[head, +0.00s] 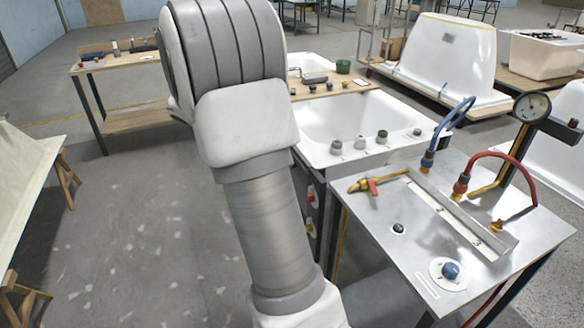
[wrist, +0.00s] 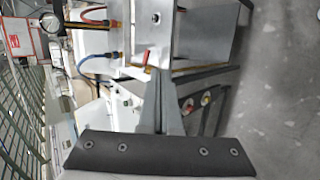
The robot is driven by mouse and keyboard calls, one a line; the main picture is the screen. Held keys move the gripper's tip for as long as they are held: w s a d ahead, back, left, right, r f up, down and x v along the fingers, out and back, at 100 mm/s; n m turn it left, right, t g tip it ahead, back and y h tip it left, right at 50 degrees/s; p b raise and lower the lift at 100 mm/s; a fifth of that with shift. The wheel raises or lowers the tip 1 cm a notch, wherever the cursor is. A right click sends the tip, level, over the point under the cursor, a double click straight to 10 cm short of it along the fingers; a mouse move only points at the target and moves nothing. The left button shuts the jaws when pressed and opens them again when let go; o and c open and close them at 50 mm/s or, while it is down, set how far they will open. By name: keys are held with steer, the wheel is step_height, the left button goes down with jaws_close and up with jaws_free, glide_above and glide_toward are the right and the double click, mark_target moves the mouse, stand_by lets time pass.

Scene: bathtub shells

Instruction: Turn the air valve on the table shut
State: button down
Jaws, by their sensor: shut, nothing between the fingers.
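The air valve (head: 378,182) is a brass fitting with a small red lever, lying near the far left corner of the metal table (head: 405,262) in the head view. The lever seems to point across the brass body, but its exact angle is too small to tell. My gripper (wrist: 158,72) shows in the wrist view, its grey fingers together and empty. Its tips point at the table edge, and a small brass and red part shows just beyond them. Whether they touch it I cannot tell. My gripper is not visible in the head view.
The table also carries a blue knob (head: 451,270) on a white disc, a black knob (head: 398,228), a shallow metal channel (head: 462,215), a blue hose (head: 452,118), a red hose (head: 515,156) and a gauge (head: 532,107). A white tub (head: 350,120) stands behind. Floor at left is open.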

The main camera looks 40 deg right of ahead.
steer(key=w+d+f+m+g+h+b, duration=0.1)
steer(key=w+d+f+g+h+b, duration=0.15)
steer(key=d+f, duration=0.5)
steer(key=m+g+h+b, duration=0.2)
steer(key=g+h+b, duration=0.1)
steer(key=g+b, duration=0.15)
glide_toward(371, 193)
steer(key=shift+t, duration=0.4)
steer(key=x, duration=0.4)
steer(key=w+d+x, duration=0.1)
steer(key=x, duration=0.2)
steer(key=shift+a+r, duration=0.1)
steer(key=shift+r, duration=0.05)
steer(key=shift+s+n+t+h+b, duration=0.2)
steer(key=shift+n+t+h+b, duration=0.2)
steer(key=shift+n+t, duration=0.2)
steer(key=shift+s+d+n+t+h+b, duration=0.25)
steer(key=shift+s+n+t+h+b, duration=0.35)
steer(key=shift+n+t+h, duration=0.4)
steer(key=shift+s+d+t+y+b, duration=0.15)
steer(key=shift+s+t+y+b, duration=0.15)
steer(key=shift+b, duration=0.1)
steer(key=shift+s+d, duration=0.2)
steer(key=shift+s, duration=0.05)
steer(key=shift+b, duration=0.3)
